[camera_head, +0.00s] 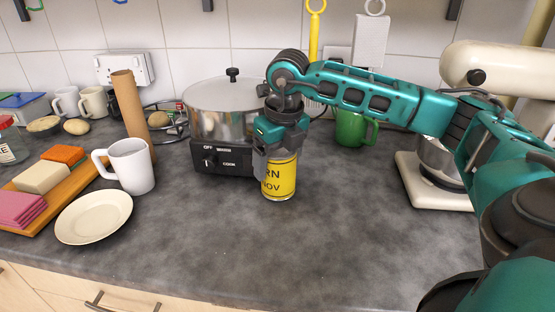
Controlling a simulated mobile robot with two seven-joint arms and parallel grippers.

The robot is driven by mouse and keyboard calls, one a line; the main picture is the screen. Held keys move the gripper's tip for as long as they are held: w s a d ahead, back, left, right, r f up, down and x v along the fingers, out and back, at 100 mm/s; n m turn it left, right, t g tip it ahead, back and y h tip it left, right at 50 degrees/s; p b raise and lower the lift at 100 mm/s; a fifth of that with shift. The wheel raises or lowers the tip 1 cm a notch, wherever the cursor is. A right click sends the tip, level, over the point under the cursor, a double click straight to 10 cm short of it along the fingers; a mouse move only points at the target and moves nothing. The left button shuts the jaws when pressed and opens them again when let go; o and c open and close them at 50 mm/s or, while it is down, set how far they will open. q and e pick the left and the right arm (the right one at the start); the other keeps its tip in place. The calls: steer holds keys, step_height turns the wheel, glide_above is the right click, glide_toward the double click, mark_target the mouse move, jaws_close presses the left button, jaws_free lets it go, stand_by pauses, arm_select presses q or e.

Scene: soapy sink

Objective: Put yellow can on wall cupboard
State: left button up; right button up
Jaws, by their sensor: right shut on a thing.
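The yellow can (281,181) stands upright on the grey worktop, in front of the slow cooker. It has dark lettering on its label. My right gripper (276,160) comes down over it from above and is shut on its upper part. The can's top is hidden by the gripper. My left gripper is not in view. The wall cupboard is not in view.
The slow cooker (222,110) is close behind the can. A white mug (133,167) and a plate (94,217) stand to the left. A green mug (352,128) and a cream stand mixer (437,195) are to the right. The front worktop is clear.

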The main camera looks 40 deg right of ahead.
steer(key=shift+f, duration=0.15)
steer(key=o, duration=1.3)
steer(key=shift+o, duration=0.2)
